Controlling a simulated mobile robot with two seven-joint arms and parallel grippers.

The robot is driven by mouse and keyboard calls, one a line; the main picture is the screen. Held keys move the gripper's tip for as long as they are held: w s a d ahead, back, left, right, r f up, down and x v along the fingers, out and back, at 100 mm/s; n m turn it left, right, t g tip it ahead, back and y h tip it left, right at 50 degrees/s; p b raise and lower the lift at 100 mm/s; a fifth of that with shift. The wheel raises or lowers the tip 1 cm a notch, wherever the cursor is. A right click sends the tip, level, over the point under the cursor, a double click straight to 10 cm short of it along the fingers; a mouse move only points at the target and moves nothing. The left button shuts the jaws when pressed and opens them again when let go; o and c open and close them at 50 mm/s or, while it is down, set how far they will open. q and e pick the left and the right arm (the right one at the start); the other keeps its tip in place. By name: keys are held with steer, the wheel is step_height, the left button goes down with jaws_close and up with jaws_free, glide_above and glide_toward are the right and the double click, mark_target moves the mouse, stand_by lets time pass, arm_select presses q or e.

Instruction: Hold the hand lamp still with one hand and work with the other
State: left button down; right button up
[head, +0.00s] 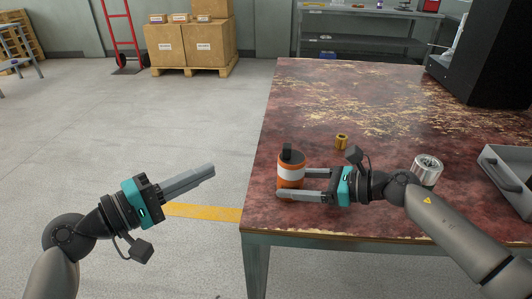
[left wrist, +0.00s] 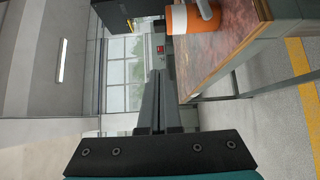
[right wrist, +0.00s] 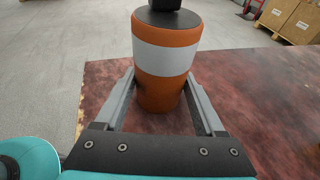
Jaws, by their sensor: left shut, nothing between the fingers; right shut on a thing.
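The hand lamp (head: 291,173) is an orange cylinder with a white band and a black top. It stands upright at the left edge of the worn red table. My right gripper (head: 304,184) is shut on it from the right, one finger on each side. The lamp fills the space between the fingers in the right wrist view (right wrist: 165,60). My left gripper (head: 212,168) is shut and empty, in the air left of the table. The lamp also shows at the top of the left wrist view (left wrist: 190,19).
On the table (head: 325,110) are a small brass-coloured piece (head: 341,142), a silver metal cylinder (head: 428,169) and a grey open tray (head: 508,178) at the right. A black machine (head: 485,55) stands at the back right. The table's middle and back left are clear.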

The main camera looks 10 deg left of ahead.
mark_target(287, 153)
stand_by(0.3)
arm_select(q)
steer(key=s+d+x, duration=0.2)
steer(key=x, duration=1)
steer(key=shift+w+d, duration=0.3)
steer(key=shift+d, duration=1.65)
